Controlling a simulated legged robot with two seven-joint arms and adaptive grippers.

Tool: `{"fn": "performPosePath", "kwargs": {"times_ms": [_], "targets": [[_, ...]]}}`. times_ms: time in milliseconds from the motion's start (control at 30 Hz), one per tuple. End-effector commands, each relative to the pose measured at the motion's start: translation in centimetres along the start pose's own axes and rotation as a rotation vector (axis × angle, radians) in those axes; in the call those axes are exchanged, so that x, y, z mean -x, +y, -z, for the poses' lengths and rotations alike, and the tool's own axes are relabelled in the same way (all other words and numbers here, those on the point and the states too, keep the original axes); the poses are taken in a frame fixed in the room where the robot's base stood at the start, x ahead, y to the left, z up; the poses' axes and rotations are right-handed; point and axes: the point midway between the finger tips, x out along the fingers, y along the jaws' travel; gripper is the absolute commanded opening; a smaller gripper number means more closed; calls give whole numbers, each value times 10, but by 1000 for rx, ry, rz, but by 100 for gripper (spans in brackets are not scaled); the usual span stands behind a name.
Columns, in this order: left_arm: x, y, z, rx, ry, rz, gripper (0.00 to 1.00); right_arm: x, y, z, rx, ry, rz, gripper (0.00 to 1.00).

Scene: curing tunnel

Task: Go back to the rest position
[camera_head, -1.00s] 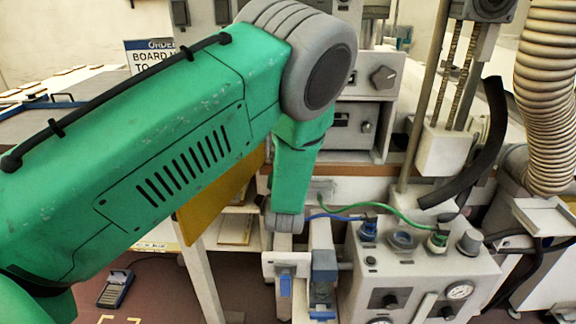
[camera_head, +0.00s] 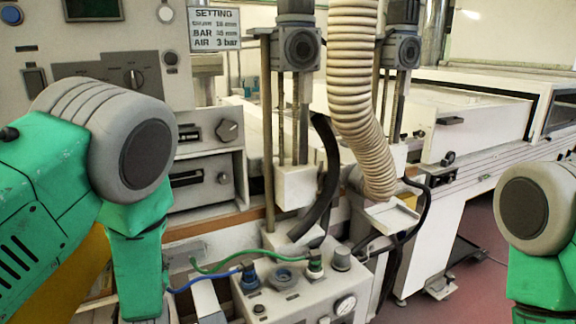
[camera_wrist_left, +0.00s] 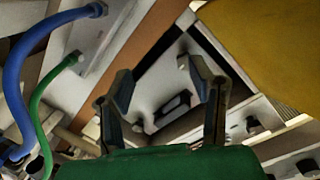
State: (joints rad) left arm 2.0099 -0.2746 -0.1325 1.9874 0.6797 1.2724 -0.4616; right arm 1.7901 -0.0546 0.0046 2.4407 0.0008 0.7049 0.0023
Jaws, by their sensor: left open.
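My left arm comes in from the left in the head view, its green forearm pointing down beside the control cabinet; its gripper is below the frame there. In the left wrist view my left gripper (camera_wrist_left: 165,95) is open, its two dark fingers apart with nothing between them. Beyond the fingers is a pale surface with a dark slot. My right arm shows at the right edge of the head view, with its grey joint and green link; its gripper is out of the picture.
A grey control box (camera_head: 300,295) with knobs, a gauge and blue and green hoses stands at the lower middle. A ribbed hose (camera_head: 352,90) hangs above it. A white tunnel machine (camera_head: 450,180) runs along the right.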

Motion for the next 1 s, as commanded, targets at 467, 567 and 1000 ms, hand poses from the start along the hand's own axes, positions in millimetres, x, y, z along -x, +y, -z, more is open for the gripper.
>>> {"fn": "performPosePath", "kwargs": {"times_ms": [467,567,1000], "targets": [[213,91,-258,61,-804,-626,49,-31,0,-2,0,-1,0,40],[264,92,-284,68,-953,-709,49,-35,0,-2,0,-1,0,40],[327,86,-304,69,-1135,-805,49,-38,0,-2,0,-1,0,40]]}}
